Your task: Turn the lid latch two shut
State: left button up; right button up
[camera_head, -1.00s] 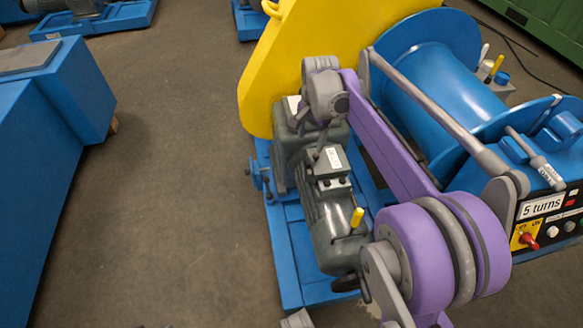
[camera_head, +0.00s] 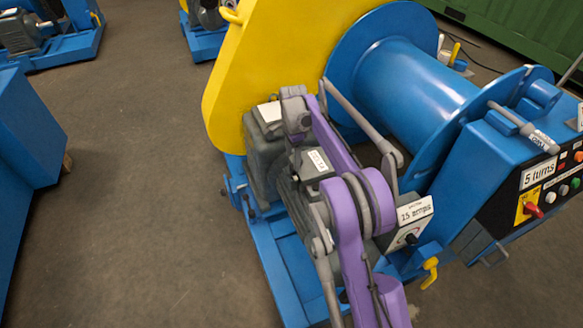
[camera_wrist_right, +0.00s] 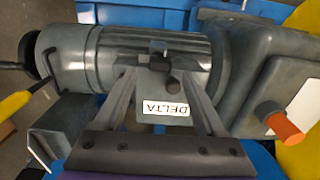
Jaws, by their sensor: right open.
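The grey motor (camera_wrist_right: 110,60) lies on its side in the right wrist view, with its terminal box and a white DELTA label (camera_wrist_right: 165,107), which reads upside down. A small dark latch-like piece (camera_wrist_right: 158,48) stands on the box, beyond the label; I cannot tell which latch number it is. My right gripper (camera_wrist_right: 158,74) is open, its two grey fingers spread on either side of the box's label, with nothing held. In the head view the white label (camera_head: 318,160) shows beside my purple arm, which hides much of the motor. My left gripper is not in view.
The yellow guard (camera_head: 265,50) stands behind the motor, and the blue drum (camera_head: 420,80) to its right. A 15 amps box (camera_head: 405,222) and a control panel marked 5 turns (camera_head: 538,175) stand at right. An orange plug (camera_wrist_right: 278,118) sits right of the fingers. Floor (camera_head: 130,180) at left is clear.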

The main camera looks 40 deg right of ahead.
aim_at(294, 172)
jog(key=shift+f+b, duration=0.4)
jog(key=shift+f, duration=1.6)
grip_shut()
